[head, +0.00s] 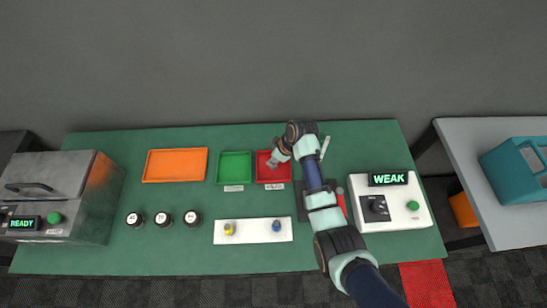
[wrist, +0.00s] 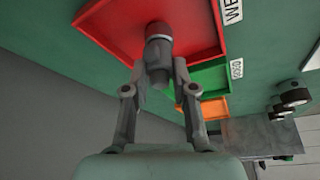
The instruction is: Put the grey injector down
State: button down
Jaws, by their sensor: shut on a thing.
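The grey injector (wrist: 159,47) is held between the fingertips of my gripper (wrist: 158,78) in the wrist view. Its far end is over the red tray (wrist: 105,22); I cannot tell whether it touches the tray floor. In the head view my gripper (head: 277,157) is at the red tray (head: 284,180) and partly covers it. The green tray (head: 234,154) is just left of the red one. The tester (head: 385,205) at the right shows the word WEAK on its display.
A wide orange tray (head: 175,150) lies further left. A white rack (head: 253,240) holds a yellow injector (head: 229,229) and a blue one (head: 277,227). Several dark round pots (head: 163,219) stand left of it. A metal machine (head: 65,195) reading READY is at far left.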

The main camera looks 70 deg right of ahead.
jog(key=shift+f, duration=0.2)
jog(key=c, duration=0.9)
grip_release()
jog(key=shift+c, duration=0.2)
jog(key=p+v, duration=0.2)
jog(key=v, duration=1)
jog(key=shift+r, duration=0.2)
